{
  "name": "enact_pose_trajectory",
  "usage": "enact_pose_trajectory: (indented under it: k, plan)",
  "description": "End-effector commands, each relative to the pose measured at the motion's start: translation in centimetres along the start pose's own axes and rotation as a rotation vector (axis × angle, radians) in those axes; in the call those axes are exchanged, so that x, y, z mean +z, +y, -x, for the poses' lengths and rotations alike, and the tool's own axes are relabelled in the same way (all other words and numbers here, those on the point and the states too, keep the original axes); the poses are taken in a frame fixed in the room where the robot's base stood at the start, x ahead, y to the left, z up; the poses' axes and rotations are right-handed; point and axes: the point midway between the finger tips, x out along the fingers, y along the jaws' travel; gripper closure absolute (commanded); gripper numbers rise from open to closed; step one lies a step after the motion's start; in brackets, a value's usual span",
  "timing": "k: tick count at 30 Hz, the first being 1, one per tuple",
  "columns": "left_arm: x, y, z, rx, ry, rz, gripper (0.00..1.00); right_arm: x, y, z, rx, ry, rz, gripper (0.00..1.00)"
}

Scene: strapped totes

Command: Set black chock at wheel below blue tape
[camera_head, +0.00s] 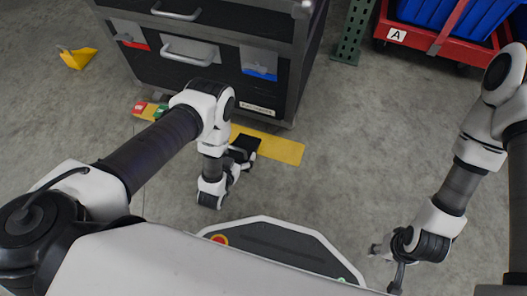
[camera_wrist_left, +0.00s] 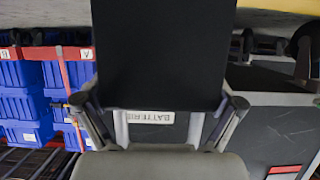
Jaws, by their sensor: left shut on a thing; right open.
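The black chock (camera_head: 246,143) is held by my left gripper (camera_head: 237,158), low over the floor by the yellow floor strip, in front of the cart. In the left wrist view the black chock (camera_wrist_left: 160,50) fills the upper middle, between the fingers. The blue tape (camera_head: 260,74) is on the cart's front, at its right side. The wheel below it is hidden in the head view. I cannot tell whether the chock touches the floor or a wheel. My right gripper (camera_head: 388,262) is open and empty over bare floor at lower right.
The dark cart (camera_head: 200,55) also carries red tape (camera_head: 135,43). Red (camera_head: 140,107) and green (camera_head: 160,111) pieces lie by the left end of the yellow strip (camera_head: 280,148). A yellow chock (camera_head: 77,58) lies at far left. A red dolly (camera_head: 420,42) bears blue totes (camera_head: 460,14).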

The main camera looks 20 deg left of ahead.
Motion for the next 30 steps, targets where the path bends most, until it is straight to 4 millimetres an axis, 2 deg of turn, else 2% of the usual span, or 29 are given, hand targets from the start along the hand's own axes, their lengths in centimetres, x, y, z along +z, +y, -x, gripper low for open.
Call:
enact_pose_trajectory:
  k: [1, 3, 9, 13, 19, 30]
  plan:
    - [0.1, 1.3, -1.2, 0.005, 0.007, -0.001, 0.76, 0.0, 0.0, -1.3, 0.000, 0.000, 0.000, 0.59]
    - [-0.2, 2.8, -2.5, 0.005, 0.007, -0.001, 0.76, -0.1, 0.0, -2.1, 0.000, 0.002, -0.002, 0.59]
    - [-1.1, 6.1, -5.1, 0.002, 0.007, 0.000, 0.76, -0.2, 0.1, -3.7, 0.001, 0.005, -0.006, 0.59]
    - [-0.9, 6.7, -5.7, -0.001, 0.003, 0.001, 0.76, -0.3, 0.1, -4.2, 0.001, 0.006, -0.008, 0.59]
    - [1.9, 6.7, -6.9, -0.002, 0.004, 0.001, 0.76, -0.4, 0.2, -6.9, 0.001, 0.009, -0.012, 0.59]
    - [2.0, 6.6, -6.9, -0.001, 0.003, 0.000, 0.76, -0.4, 0.2, -6.8, 0.001, 0.010, -0.013, 0.59]
